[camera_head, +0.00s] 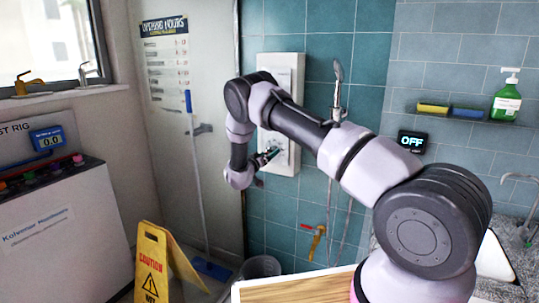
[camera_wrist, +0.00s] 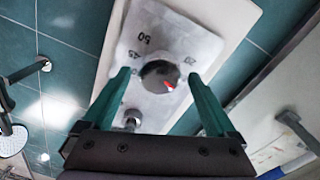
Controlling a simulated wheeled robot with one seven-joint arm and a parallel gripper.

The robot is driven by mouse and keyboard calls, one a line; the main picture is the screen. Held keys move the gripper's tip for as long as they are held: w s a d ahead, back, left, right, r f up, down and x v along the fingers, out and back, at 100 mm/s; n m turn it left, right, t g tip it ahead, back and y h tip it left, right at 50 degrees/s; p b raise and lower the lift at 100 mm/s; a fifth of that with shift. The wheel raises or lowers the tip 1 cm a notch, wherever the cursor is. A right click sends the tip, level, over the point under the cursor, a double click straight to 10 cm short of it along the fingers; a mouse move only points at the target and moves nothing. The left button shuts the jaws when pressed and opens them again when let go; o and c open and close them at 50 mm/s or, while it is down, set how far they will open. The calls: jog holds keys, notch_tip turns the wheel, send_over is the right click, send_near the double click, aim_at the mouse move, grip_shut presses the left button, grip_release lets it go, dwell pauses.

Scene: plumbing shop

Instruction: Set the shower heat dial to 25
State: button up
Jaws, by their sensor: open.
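The shower heat dial (camera_wrist: 158,76) is a round grey knob with a red pointer (camera_wrist: 169,86) on a pale plate (camera_wrist: 160,30) with printed numbers. I can read a 50 and what looks like a 45; the other marks are small or partly hidden. In the wrist view the pointer is toward the lower right of the knob. My gripper (camera_wrist: 159,75) is open, with one green finger on either side of the knob; I cannot tell whether they touch it. In the head view my gripper (camera_head: 268,157) is at the lower part of the white shower panel (camera_head: 289,72).
A shower head (camera_head: 338,70) hangs right of the panel. A screen reading OFF (camera_head: 412,141) is on the tiled wall, below a shelf with a green bottle (camera_head: 507,97). A yellow caution sign (camera_head: 153,262) and a wooden top (camera_head: 300,290) are in front.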

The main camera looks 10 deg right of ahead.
jog(key=v, duration=0.9)
jog(key=shift+r, duration=0.1)
jog(key=w+d+r+m+g+y, duration=0.1)
jog(key=d+r+y, duration=0.15)
jog(key=r, duration=0.55)
jog(key=w+d+r+m+y, duration=0.1)
jog(key=w+r+y, duration=0.15)
jog(key=r, duration=0.55)
jog(key=s+d+r+g+y, duration=0.1)
jog(key=s+d+r+y, duration=0.2)
jog(key=s+r+y, duration=0.75)
jog(key=s+d+r+n+g+h, duration=0.1)
jog(key=s+r, duration=0.4)
jog(key=s, duration=0.3)
jog(key=s+d+r+g, duration=0.1)
jog(key=s+r, duration=0.5)
jog(key=s, duration=0.3)
jog(key=s+d+f+g, duration=0.1)
jog(key=s+d+f, duration=0.1)
jog(key=s, duration=0.8)
jog(key=s+d+f+g+h, duration=0.1)
jog(key=s+d+g, duration=0.1)
jog(key=s, duration=0.8)
jog(key=shift+s+f, duration=0.3)
jog(key=shift+f, duration=0.1)
